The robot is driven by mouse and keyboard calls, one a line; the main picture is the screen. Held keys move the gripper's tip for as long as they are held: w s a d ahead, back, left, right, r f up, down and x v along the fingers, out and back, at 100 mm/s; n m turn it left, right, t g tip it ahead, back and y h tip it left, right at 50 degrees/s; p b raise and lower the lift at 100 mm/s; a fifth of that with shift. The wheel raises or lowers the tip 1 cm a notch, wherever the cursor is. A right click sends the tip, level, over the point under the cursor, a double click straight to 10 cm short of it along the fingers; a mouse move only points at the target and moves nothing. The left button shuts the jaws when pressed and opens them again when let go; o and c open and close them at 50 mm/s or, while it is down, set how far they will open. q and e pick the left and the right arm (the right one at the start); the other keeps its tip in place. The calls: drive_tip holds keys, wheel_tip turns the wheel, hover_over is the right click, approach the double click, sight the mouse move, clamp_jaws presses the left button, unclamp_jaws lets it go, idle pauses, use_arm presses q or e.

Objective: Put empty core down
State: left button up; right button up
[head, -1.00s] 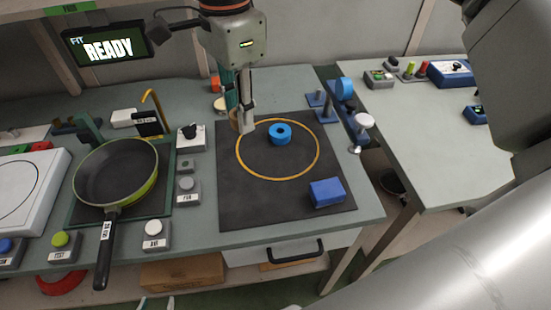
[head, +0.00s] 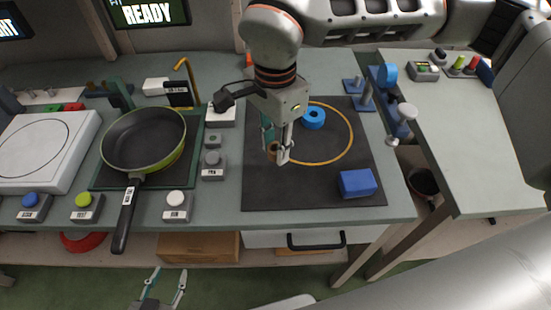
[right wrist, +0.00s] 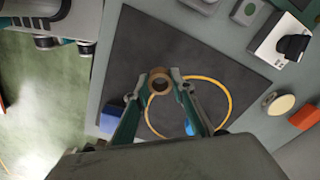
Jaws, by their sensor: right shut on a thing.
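The empty core is a small brown ring (head: 272,149). My right gripper (head: 278,152) is shut on it above the dark mat (head: 265,190), near the left part of the yellow circle. In the right wrist view the core (right wrist: 160,80) sits between the fingertips of the right gripper (right wrist: 160,88), its hole facing the camera. Whether the core touches the mat cannot be told. My left gripper (head: 165,287) is open and empty, low in front of the bench.
A blue roll (head: 313,119) lies inside the yellow circle, behind my right gripper. A blue block (head: 357,183) lies at the mat's front right. A pan (head: 144,139) and button boxes stand to the left. The mat's front left is bare.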

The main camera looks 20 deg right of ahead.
sight(276, 170)
drive_tip(key=shift+f, duration=0.5)
wheel_tip(276, 170, down, 4)
drive_tip(key=shift+f, duration=0.1)
drive_tip(key=o, duration=0.9)
